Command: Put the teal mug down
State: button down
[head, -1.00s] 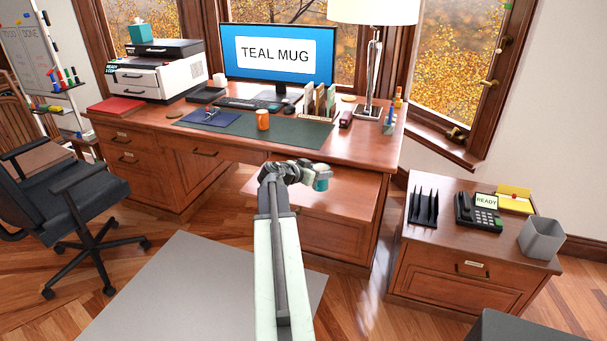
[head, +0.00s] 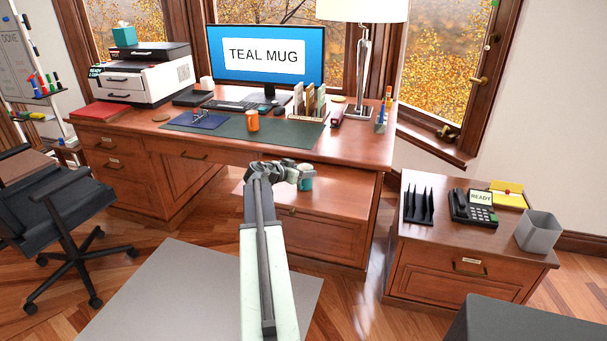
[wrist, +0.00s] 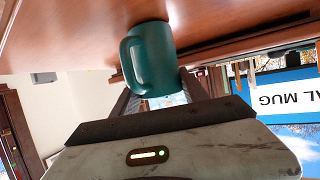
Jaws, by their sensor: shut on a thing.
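The teal mug (head: 306,184) is held at the end of my arm, in front of the desk and over a flat wooden surface (head: 343,203) below the desktop. My gripper (head: 298,175) is shut on it; the arm's end hides part of the mug in the head view. In the wrist view, which is upside down, the teal mug (wrist: 153,57) is between the fingers with its handle to the left. Its base is close to the wooden surface (wrist: 80,30); I cannot tell whether they touch.
The desktop (head: 340,153) above holds an orange mug (head: 252,121), a monitor reading "TEAL MUG" (head: 265,55), a letter holder (head: 308,103) and a lamp (head: 362,60). A side cabinet (head: 470,240) stands right, an office chair (head: 60,215) left.

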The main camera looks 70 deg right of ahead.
jog(key=shift+f, duration=0.2)
jog(key=c, duration=0.6)
grip_release()
jog(key=shift+r, duration=0.15)
jog(key=shift+a+r, duration=0.2)
jog(key=shift+r, duration=0.05)
jog(key=p+v, duration=0.4)
jog(key=v, duration=0.7)
jog(key=shift+w+a+p, duration=0.2)
jog(key=shift+a+p, duration=0.1)
